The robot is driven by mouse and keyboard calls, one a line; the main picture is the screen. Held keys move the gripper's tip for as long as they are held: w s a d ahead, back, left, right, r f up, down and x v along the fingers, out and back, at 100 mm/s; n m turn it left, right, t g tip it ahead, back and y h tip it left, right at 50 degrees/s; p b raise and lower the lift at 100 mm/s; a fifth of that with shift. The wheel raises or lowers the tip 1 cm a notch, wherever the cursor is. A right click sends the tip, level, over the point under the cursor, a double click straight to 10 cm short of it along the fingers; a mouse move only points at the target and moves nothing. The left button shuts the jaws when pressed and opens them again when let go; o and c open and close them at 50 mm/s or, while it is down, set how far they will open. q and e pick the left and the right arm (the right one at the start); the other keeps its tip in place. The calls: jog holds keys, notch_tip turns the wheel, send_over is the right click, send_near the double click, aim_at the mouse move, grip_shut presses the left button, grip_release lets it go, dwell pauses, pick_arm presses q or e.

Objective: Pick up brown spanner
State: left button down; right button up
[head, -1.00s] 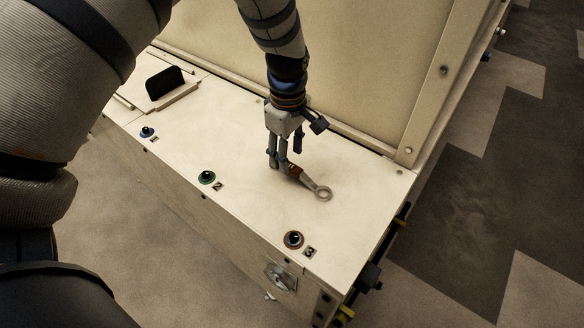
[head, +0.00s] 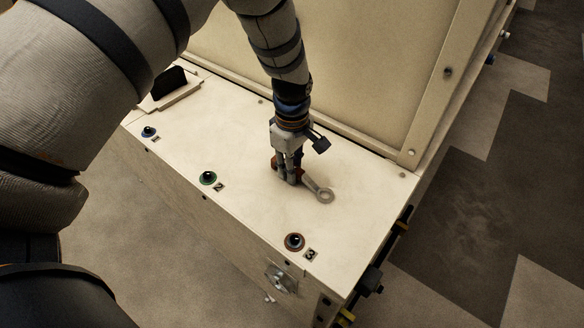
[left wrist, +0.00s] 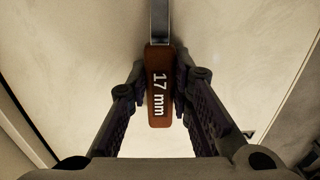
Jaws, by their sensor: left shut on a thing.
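The brown spanner lies on the cream top of the hopper cabinet; its grey ring end (head: 325,195) shows to the right of my gripper in the head view. Its brown grip, marked "17 mm", shows in the left wrist view (left wrist: 158,90), with the grey shank running up from it. My left gripper (head: 290,180) points down, with its fingers shut on both sides of the brown grip. The fingers hide part of the grip in the head view. I cannot tell whether the spanner is clear of the surface. My right gripper is not in view.
The cabinet top (head: 240,160) has knobs along its front edge: blue 1 (head: 149,132), green 2 (head: 208,178) and orange-brown 3 (head: 294,242). A tall panel (head: 350,60) rises behind. A black plate in a holder (head: 168,82) stands at the back left.

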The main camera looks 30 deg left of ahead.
pick_arm(q)
notch_tip(320, 180, up, 4)
jog(key=shift+p, duration=0.3)
jog(key=s+r+p, duration=0.3)
jog(key=s+r, duration=0.6)
jog(key=s, duration=0.5)
jog(key=shift+a, duration=0.15)
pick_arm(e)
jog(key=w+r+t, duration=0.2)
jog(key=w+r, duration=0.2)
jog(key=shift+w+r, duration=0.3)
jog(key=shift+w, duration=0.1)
